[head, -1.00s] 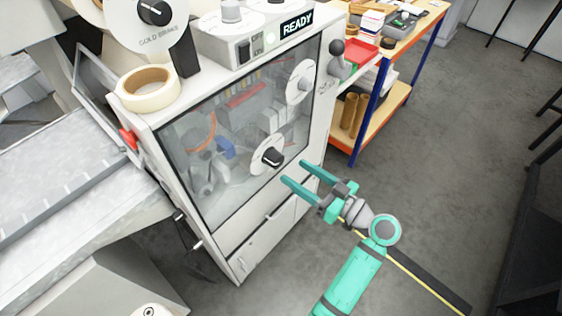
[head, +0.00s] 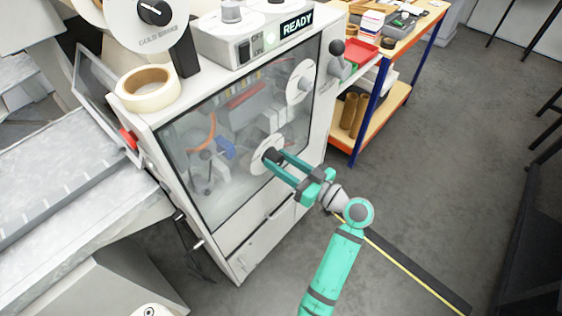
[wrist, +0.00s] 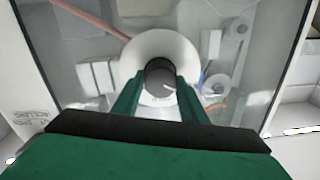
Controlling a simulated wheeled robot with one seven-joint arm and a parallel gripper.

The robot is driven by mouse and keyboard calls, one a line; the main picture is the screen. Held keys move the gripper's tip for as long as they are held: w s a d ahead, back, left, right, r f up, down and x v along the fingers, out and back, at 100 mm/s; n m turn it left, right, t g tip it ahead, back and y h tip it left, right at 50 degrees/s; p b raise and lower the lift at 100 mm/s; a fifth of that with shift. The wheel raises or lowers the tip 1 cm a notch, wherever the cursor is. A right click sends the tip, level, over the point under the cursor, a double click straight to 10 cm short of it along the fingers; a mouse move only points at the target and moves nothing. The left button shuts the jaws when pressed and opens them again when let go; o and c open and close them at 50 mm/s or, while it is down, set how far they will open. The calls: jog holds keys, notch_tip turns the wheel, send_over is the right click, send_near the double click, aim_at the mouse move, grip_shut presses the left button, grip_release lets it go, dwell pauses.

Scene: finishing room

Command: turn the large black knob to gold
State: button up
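A black knob (wrist: 160,73) sits on a round white dial plate (wrist: 152,45) on the machine's clear front window. A short white mark on the knob points to the lower right in the wrist view; the dial's lettering is too small to read. My gripper (head: 275,160) is at this knob, its two green fingers apart, one on each side of it. I cannot tell whether they touch it. In the head view the fingers partly cover the knob and dial plate (head: 260,163). Another black knob (head: 154,11) sits on a white disc lettered "GOLD BRAKE" above the machine.
The white machine shows a lit READY display (head: 297,24). A tape roll (head: 148,88) lies on its top left. A workbench (head: 375,100) is behind right.

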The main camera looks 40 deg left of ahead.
jog(key=shift+m, duration=0.3)
jog(key=m, duration=0.5)
jog(key=shift+m, duration=0.3)
jog(key=m, duration=0.5)
jog(key=shift+w+f+m, duration=0.1)
jog(key=shift+f+m, duration=0.05)
jog(key=shift+m, duration=0.15)
dwell(0.3)
jog(key=o, duration=1)
jog(key=shift+o, duration=0.2)
jog(key=shift+d, duration=0.15)
jog(key=d, duration=1)
jog(key=shift+s+d+f, duration=0.2)
jog(key=shift+s+d, duration=0.1)
jog(key=shift+s, duration=0.05)
